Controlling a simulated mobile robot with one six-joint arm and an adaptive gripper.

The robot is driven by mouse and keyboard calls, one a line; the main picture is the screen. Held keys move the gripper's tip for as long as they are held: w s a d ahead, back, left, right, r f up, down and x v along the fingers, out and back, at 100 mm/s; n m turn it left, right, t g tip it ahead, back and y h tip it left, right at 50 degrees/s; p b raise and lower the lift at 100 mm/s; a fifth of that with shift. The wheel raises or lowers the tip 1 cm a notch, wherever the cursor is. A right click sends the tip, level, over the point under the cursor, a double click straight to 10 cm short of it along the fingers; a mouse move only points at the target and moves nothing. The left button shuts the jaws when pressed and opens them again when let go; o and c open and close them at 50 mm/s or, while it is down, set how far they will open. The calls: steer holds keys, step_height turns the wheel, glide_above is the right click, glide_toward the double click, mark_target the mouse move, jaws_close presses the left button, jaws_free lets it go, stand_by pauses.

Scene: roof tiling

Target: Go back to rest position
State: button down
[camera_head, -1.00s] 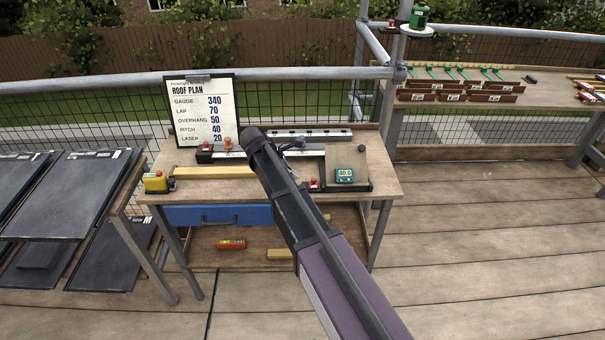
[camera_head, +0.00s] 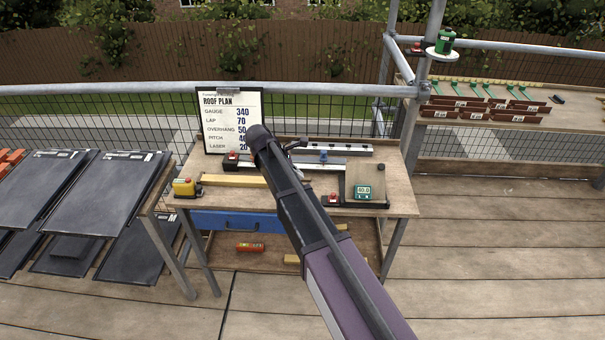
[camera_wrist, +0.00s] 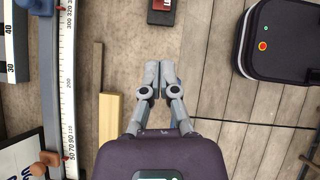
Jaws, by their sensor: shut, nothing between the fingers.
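My gripper (camera_wrist: 158,82) shows in the wrist view with its two grey fingers together and nothing between them.
The roof plan board (camera_head: 233,122) stands at the back of the workbench. A yellow device (camera_head: 184,188) and a green-screened gauge (camera_head: 363,192) lie on the bench. Dark roof panels (camera_head: 100,190) are at left. A white ruler (camera_wrist: 68,80) runs along the wrist view's left. Deck at right is clear.

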steer(key=shift+r, duration=0.1)
stand_by(0.5)
steer(key=s+d+f+m+g+y+p, duration=0.1)
steer(key=s+d+m+y, duration=0.6)
steer(key=s+d+m, duration=1.2)
steer(key=s+d+p, duration=0.1)
steer(key=d, duration=0.2)
steer(key=shift+d+m+p, duration=0.15)
steer(key=shift+m+p, duration=0.25)
